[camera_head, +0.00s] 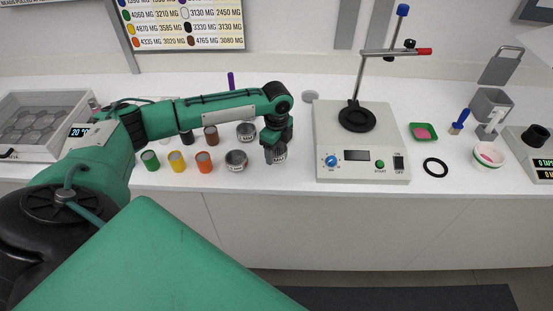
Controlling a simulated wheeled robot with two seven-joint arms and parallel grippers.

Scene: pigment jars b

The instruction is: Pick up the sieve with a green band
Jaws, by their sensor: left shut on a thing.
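My left gripper (272,153) points down at the bench, left of the white stirrer plate. Whether the held sieve touches the bench cannot be told. My right gripper is out of view.
Green (150,160), yellow (177,162) and orange (204,163) jars stand in a row to the left, with a brown jar (211,136) behind. The white stirrer plate (385,172) with its rod stand is close on the right. A black ring (435,160) lies beyond it.

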